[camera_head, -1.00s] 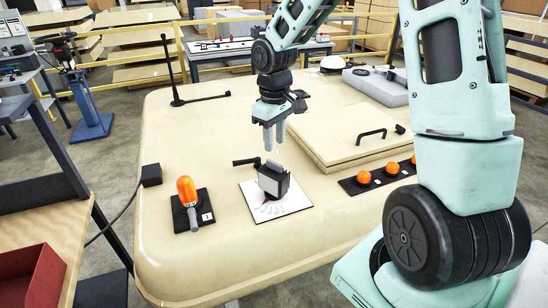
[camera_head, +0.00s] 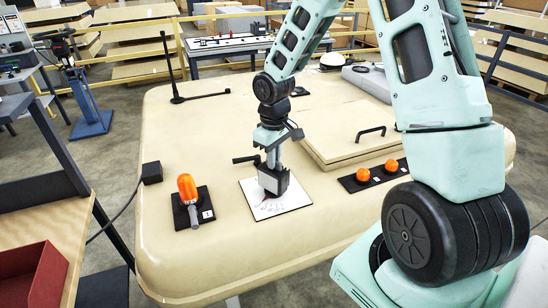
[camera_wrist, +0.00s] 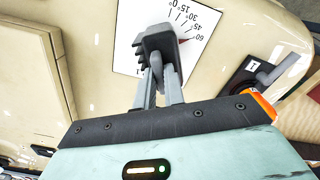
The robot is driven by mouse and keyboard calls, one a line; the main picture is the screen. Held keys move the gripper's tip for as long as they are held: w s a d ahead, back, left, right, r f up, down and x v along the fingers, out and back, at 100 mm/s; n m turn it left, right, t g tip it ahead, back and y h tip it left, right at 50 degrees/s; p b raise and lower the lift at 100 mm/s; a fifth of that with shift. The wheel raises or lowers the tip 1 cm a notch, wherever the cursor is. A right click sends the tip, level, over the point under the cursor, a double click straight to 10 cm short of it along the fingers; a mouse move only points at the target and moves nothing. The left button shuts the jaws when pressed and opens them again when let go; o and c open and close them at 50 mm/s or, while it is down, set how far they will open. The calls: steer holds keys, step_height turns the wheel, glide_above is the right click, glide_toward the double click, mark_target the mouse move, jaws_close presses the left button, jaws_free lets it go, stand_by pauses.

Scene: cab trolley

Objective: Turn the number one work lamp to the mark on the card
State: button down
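The work lamp (camera_head: 274,181) is a dark, boxy lamp on a white card (camera_head: 295,198) in the middle of the cab roof. In the wrist view the lamp (camera_wrist: 161,42) covers part of the card (camera_wrist: 130,60), which has printed angle lines labelled from 0 to 60 degrees. A small red mark shows close to the 60 line, just right of the lamp. My gripper (camera_head: 271,163) is down at the lamp from above. In the wrist view its fingers (camera_wrist: 158,78) reach the lamp's back; whether they are closed on it is unclear.
Orange domes (camera_head: 363,174) sit on a black strip to the right. A raised hatch (camera_head: 335,135) with a black handle lies behind. A black handle (camera_head: 246,159) is close behind the lamp.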

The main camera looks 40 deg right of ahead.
steer(key=shift+r+n+p, duration=0.2)
steer(key=shift+n+p, duration=0.3)
steer(key=shift+n, duration=0.2)
steer(key=shift+f+n+p, duration=0.15)
steer(key=shift+n+p, duration=0.15)
steer(key=shift+n, duration=0.5)
steer(key=c, duration=1.5)
jaws_free()
step_height(320, 180, up, 17)
steer(key=shift+r+b, duration=0.2)
steer(key=shift+b, duration=0.95)
